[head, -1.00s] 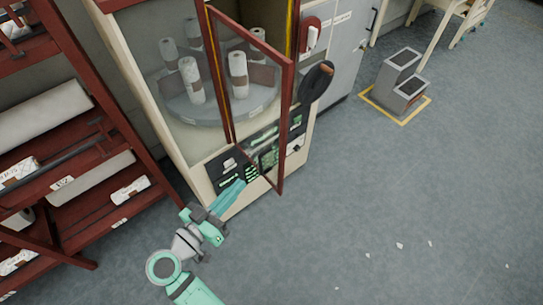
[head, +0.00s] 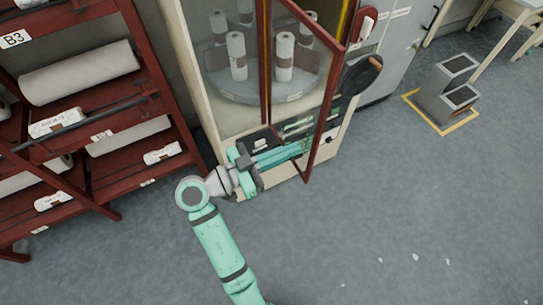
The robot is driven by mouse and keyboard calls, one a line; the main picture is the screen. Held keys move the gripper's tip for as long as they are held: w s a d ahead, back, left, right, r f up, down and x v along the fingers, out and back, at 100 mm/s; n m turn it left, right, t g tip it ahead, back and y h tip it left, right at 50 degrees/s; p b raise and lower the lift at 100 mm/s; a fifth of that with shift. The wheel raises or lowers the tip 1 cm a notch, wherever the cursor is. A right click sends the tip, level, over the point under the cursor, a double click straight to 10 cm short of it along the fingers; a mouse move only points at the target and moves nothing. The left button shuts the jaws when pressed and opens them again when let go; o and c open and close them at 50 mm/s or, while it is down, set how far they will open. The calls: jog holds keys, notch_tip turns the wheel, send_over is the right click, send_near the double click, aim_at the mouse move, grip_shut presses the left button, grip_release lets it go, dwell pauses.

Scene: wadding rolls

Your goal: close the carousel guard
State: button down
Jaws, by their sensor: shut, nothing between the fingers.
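The carousel guard (head: 324,109) is a red-framed clear door, standing open and swung out from the front of the cabinet. The carousel (head: 262,90) is a round grey platform inside the cabinet, with several white rolls (head: 284,56) standing on it. My gripper (head: 300,149) is shut and empty. Its teal fingers point right, in front of the cabinet's lower control panel, with the tips close to the lower part of the guard. I cannot tell whether they touch it.
A red rack (head: 101,123) with white rolls stands at the left. A grey two-part box (head: 446,95) stands on a yellow-marked floor patch at the right. The open floor (head: 400,200) in front is clear except for small white scraps. A dark round paddle (head: 361,75) is beside the guard.

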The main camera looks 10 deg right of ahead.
aim_at(317, 139)
jog(key=shift+x, duration=2.5)
